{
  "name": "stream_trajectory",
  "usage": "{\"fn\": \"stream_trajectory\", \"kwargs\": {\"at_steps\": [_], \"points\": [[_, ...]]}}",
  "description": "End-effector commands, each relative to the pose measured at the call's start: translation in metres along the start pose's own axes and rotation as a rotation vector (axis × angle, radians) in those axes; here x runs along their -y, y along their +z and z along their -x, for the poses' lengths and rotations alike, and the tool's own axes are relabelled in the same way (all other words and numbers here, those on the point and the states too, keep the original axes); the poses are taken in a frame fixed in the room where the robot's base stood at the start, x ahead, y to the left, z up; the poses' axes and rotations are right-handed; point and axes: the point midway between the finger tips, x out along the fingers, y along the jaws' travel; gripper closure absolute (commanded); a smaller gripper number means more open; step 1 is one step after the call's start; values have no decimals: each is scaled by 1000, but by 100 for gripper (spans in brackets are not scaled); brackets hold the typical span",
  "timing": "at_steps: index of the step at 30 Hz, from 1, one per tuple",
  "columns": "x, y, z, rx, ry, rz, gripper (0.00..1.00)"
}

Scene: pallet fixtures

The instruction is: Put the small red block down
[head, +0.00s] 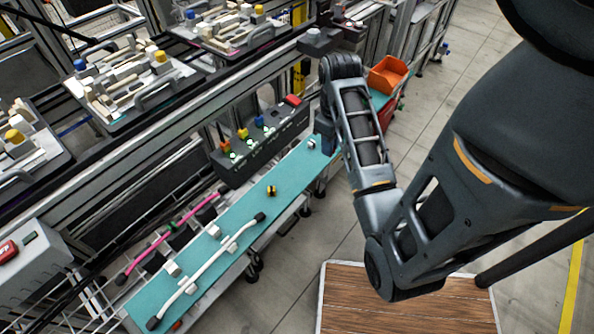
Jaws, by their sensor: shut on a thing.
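My arm comes in from the right, bends at the elbow and runs up to its wrist (341,68) above the right end of the teal bench. The fingers of my gripper do not show; the forearm hides that area. I cannot make out a held block. A small red piece (292,100) shows at the right end of a dark grey fixture (240,166); I cannot tell whether it is the small red block. Orange, yellow, blue and green pieces stand along the same fixture.
The long teal bench top (255,215) carries a white bent bar (208,265), a black and yellow piece (272,191) and a small white piece (311,144). An orange bin (387,75) is behind the forearm. Loaded pallets (130,85) stand at the left. Bare bench lies around the black and yellow piece.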

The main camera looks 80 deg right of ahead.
Motion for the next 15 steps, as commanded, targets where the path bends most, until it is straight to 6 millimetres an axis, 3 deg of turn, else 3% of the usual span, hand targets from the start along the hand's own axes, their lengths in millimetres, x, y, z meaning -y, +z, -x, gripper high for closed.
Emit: {"fn": "stream_trajectory", "kwargs": {"at_steps": [5,15], "points": [[12,-16,-13,2,-1,-15,100],[54,-71,-54,2,-1,-13,100]]}}
